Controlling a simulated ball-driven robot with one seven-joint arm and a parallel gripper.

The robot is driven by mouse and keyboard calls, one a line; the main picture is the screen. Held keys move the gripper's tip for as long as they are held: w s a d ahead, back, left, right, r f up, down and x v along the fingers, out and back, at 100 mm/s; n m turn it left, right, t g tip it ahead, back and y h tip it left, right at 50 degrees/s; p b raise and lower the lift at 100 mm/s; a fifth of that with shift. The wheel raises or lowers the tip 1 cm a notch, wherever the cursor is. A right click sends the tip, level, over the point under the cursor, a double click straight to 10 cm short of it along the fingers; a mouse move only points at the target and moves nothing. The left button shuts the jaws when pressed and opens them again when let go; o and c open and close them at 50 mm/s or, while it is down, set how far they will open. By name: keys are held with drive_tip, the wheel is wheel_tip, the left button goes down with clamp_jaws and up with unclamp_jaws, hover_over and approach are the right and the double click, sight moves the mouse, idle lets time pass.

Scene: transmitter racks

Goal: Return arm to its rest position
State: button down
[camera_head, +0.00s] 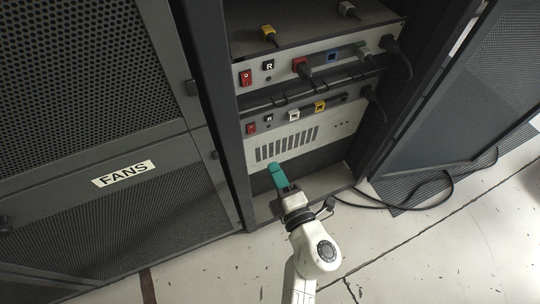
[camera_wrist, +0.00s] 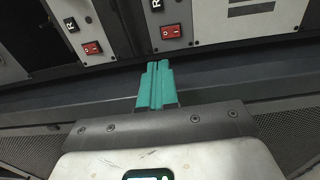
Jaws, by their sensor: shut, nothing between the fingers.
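My gripper (camera_head: 277,177) has teal fingers and is at the end of my white arm, in front of the lower part of the open rack (camera_head: 225,100). In the wrist view the teal fingers (camera_wrist: 157,68) are together with nothing between them. My arm reaches up from the bottom of the head view. The fingertips point toward the rack front, below the lower unit's vent slots. In the wrist view they point toward the dark gap between two panels.
The rack holds an upper unit (camera_head: 345,58) and a lower unit (camera_head: 262,151) with red switches and plugs. A closed "FANS" cabinet (camera_head: 150,215) stands left. An open mesh door (camera_head: 445,95) is right. Black cables (camera_head: 425,205) lie on the floor. Pale floor (camera_head: 450,260) is clear at front right.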

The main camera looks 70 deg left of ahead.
drive_tip(key=shift+d, duration=0.35)
idle(0.4)
drive_tip(key=w+d+r+m+t+h, duration=0.2)
drive_tip(key=w+d+m+t+h, duration=0.5)
drive_tip(key=w+d+m+t, duration=0.9)
drive_tip(key=d+f+m+g+h, duration=0.2)
drive_tip(key=d+m+h, duration=0.2)
drive_tip(key=d, duration=0.5)
drive_tip(key=w+d+f+m+g+h, duration=0.1)
drive_tip(key=d+f+m+h, duration=0.25)
drive_tip(key=d, duration=0.55)
drive_tip(key=d+f+m+g+h, duration=0.15)
drive_tip(key=d+m+h, duration=0.3)
drive_tip(key=d, duration=0.55)
drive_tip(key=s+d+f+m+g, duration=0.1)
drive_tip(key=s+d+m+g, duration=0.5)
drive_tip(key=s, duration=0.5)
drive_tip(key=s+d+f+m+g, duration=0.15)
drive_tip(key=s+d+g, duration=0.25)
drive_tip(key=s+d, duration=0.5)
drive_tip(key=s+r+p, duration=0.1)
drive_tip(key=r+p, duration=1)
drive_tip(key=r, duration=0.1)
drive_tip(key=s+a+r+p, duration=0.1)
drive_tip(key=s+r+p, duration=0.1)
drive_tip(key=r+p, duration=1)
drive_tip(key=shift+s+a+m+y, duration=0.15)
drive_tip(key=shift+a+m+y, duration=0.15)
drive_tip(key=shift+m, duration=0.15)
